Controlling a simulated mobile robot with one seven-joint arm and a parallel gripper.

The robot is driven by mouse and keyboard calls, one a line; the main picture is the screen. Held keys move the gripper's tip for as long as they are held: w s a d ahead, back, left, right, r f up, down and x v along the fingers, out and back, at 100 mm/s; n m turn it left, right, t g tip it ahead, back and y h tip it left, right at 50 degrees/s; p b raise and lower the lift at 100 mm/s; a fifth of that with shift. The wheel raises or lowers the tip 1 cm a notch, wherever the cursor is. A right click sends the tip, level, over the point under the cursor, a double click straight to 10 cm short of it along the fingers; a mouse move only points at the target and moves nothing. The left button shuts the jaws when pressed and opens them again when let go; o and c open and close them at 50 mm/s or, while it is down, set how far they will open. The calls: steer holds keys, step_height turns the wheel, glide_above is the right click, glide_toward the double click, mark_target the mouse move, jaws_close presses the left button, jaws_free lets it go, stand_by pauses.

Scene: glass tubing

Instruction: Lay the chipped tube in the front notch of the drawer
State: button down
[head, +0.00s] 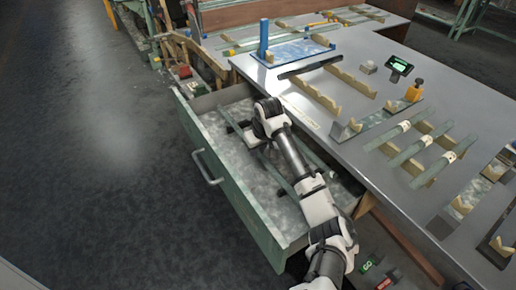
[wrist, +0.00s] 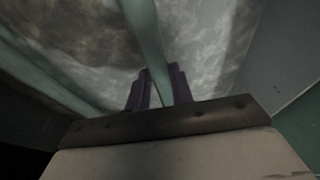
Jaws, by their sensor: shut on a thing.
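The green drawer (head: 222,183) stands open, with a grey mottled floor. My gripper (head: 240,131) reaches down into it, partly hidden by my wrist in the head view. In the wrist view my gripper (wrist: 158,88) is shut on a pale green glass tube (wrist: 150,40), which runs away between the dark fingers. A green tube-like strip (head: 277,173) shows in the drawer beside my arm; I cannot tell whether it is the held tube. No chip can be made out. The notches are not clear, and my arm covers part of the drawer.
The grey bench (head: 345,135) borders the drawer on the right. Several green tubes (head: 410,151) lie across wooden notched supports there. Another notched wooden rack (head: 316,97) lies near the bench edge. A blue stand (head: 264,40) is farther back. The floor left of the drawer is clear.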

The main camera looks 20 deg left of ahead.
mark_target(263, 156)
steer(key=c, duration=1.2)
jaws_free()
steer(key=v, duration=1.2)
steer(key=shift+r+b, duration=0.2)
steer(key=shift+b, duration=0.1)
